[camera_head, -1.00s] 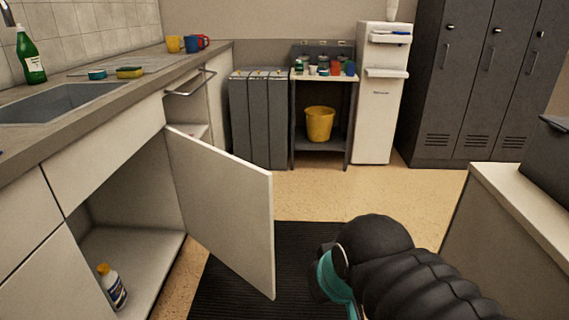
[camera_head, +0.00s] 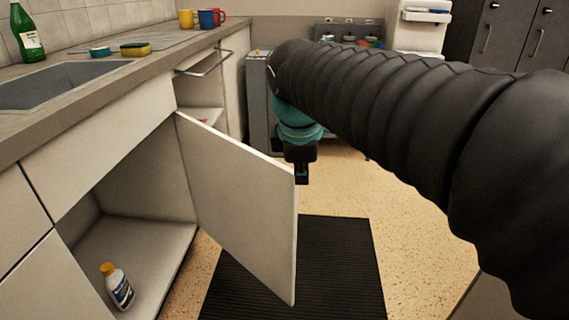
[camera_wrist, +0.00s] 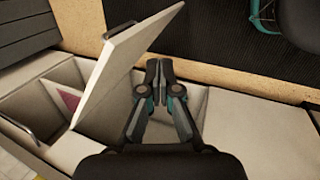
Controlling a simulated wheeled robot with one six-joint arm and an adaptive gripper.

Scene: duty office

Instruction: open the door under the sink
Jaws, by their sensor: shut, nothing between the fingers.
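The white door (camera_head: 238,205) under the sink (camera_head: 62,84) stands wide open, swung out over the floor. Behind it the cupboard's inside shows, with a bottle with a yellow cap (camera_head: 117,287) on its floor. My gripper (camera_head: 302,180) is beside the door's free edge, near its top, in the head view. In the wrist view the door (camera_wrist: 125,55) stands left of my gripper (camera_wrist: 158,66), whose fingers are together and empty. I cannot tell whether the fingers touch the door.
A dark ribbed mat (camera_head: 300,275) lies on the floor below the door. A green bottle (camera_head: 27,35), a sponge (camera_head: 135,49) and mugs (camera_head: 207,18) stand on the counter. My arm hides much of the right side.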

